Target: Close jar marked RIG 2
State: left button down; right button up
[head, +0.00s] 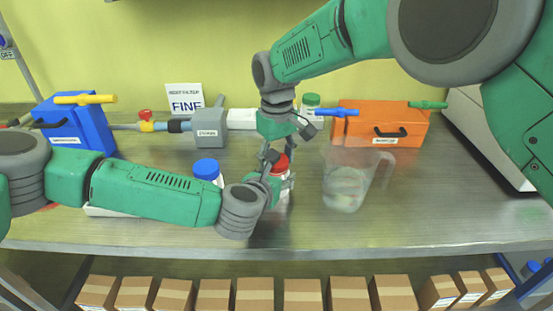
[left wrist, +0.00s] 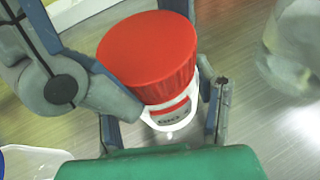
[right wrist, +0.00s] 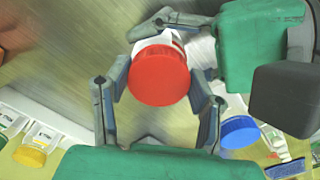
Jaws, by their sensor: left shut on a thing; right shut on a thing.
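A white jar with a red lid (head: 280,165) stands on the metal bench near the middle. Its label shows in the left wrist view (left wrist: 168,112), but I cannot read it surely. My left gripper (head: 279,186) is shut around the white body from the left. My right gripper (head: 274,153) comes from above, its fingers shut on either side of the red lid, which also shows in the right wrist view (right wrist: 158,80). The lid sits on top of the jar; I cannot tell how tightly. The fingers partly hide the jar.
A blue-lidded jar (head: 207,167) stands just left, close to my left arm. A clear jug (head: 345,186) stands to the right. Behind are a grey box (head: 209,128), a green-lidded jar (head: 311,100), a blue case (head: 75,120) and an orange case (head: 380,128). The front right bench is clear.

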jog(key=o, duration=0.7)
jog(key=shift+a, duration=0.15)
jog(key=shift+o, duration=0.2)
jog(key=shift+r, duration=0.1)
jog(key=shift+r, duration=2.2)
jog(key=shift+c, duration=0.3)
